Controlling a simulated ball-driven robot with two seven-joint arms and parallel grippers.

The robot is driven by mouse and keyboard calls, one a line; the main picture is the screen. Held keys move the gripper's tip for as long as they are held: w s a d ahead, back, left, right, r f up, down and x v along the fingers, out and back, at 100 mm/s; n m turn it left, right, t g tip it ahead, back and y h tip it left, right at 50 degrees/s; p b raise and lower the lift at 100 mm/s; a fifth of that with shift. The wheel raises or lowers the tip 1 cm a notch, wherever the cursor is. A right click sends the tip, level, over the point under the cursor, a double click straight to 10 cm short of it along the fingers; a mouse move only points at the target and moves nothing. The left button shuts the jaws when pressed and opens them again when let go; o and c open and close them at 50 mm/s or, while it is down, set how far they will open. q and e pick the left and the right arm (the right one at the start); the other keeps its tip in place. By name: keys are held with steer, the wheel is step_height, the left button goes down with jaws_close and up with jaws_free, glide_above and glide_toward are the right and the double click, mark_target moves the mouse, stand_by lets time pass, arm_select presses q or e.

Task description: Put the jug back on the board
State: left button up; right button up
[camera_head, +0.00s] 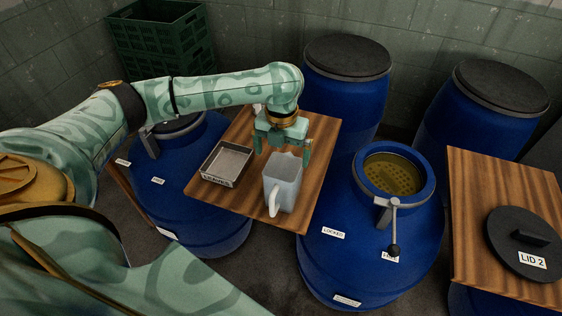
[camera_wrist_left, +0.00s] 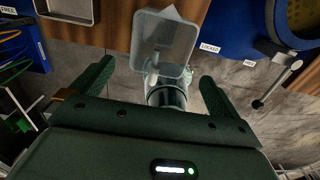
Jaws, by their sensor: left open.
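The jug (camera_head: 284,182) is pale grey and open-topped, and looks upright on the wooden board (camera_head: 316,150) near its front edge. Its handle faces the camera. The jug also shows in the left wrist view (camera_wrist_left: 165,42), ahead of the fingers. My left gripper (camera_head: 281,151) is open and points down just behind and above the jug, with nothing between its fingers. In the left wrist view the two fingers (camera_wrist_left: 157,75) are spread wide, apart from the jug. My right gripper is not in view.
A shallow metal tray (camera_head: 228,163) labelled LEAVES sits left of the jug on the board. An open blue barrel (camera_head: 340,265) with a clamp lever (camera_head: 394,225) stands to the right. Another board (camera_head: 465,215) holds a black lid (camera_head: 525,240) marked LID 2. Lidded barrels (camera_head: 345,95) stand behind.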

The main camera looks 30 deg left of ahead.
arm_select(q)
steer(key=shift+r+p, duration=0.45)
steer(key=shift+r, duration=1.8)
